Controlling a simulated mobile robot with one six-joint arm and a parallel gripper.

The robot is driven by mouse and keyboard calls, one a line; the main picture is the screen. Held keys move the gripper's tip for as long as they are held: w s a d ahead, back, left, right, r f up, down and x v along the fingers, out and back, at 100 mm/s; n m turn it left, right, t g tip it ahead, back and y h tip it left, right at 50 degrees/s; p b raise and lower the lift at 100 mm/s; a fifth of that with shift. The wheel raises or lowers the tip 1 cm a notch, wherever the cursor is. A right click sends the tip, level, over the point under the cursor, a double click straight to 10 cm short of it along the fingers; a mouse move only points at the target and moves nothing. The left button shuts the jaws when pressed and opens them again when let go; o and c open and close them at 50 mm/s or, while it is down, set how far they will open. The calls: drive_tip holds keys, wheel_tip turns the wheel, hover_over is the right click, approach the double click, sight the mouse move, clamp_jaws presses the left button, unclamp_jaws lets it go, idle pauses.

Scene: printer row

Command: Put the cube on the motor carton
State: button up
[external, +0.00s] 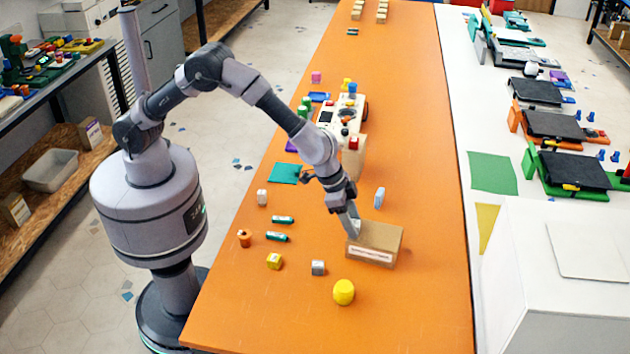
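The motor carton (372,255) is a brown cardboard box with a white label on its front, standing on the orange table. My gripper (354,228) points down at the carton's left top edge, overlapping it in this view. A small pale patch shows at the fingertips; I cannot tell whether it is a held cube or part of the fingers.
A cream machine (347,127) stands farther back. The table's right side is clear.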

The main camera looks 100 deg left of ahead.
drive_tip(key=shift+r, duration=0.1)
drive_tip(key=s+a+r+m+p, duration=0.1)
drive_tip(key=s+a+r+p, duration=0.15)
drive_tip(key=s+r, duration=0.8)
drive_tip(key=s+a+r+m+p, duration=0.1)
drive_tip(key=s+a+r, duration=0.2)
drive_tip(key=s+r, duration=0.7)
drive_tip(key=s+a+r+m+y, duration=0.1)
drive_tip(key=s+a+r, duration=0.1)
drive_tip(key=s, duration=0.7)
drive_tip(key=s+a+r+m+t+y, duration=0.1)
drive_tip(key=s+a+r, duration=0.1)
drive_tip(key=s, duration=0.8)
drive_tip(key=shift+a+r, duration=0.15)
drive_tip(key=shift+a, duration=0.55)
drive_tip(key=shift+s, duration=0.15)
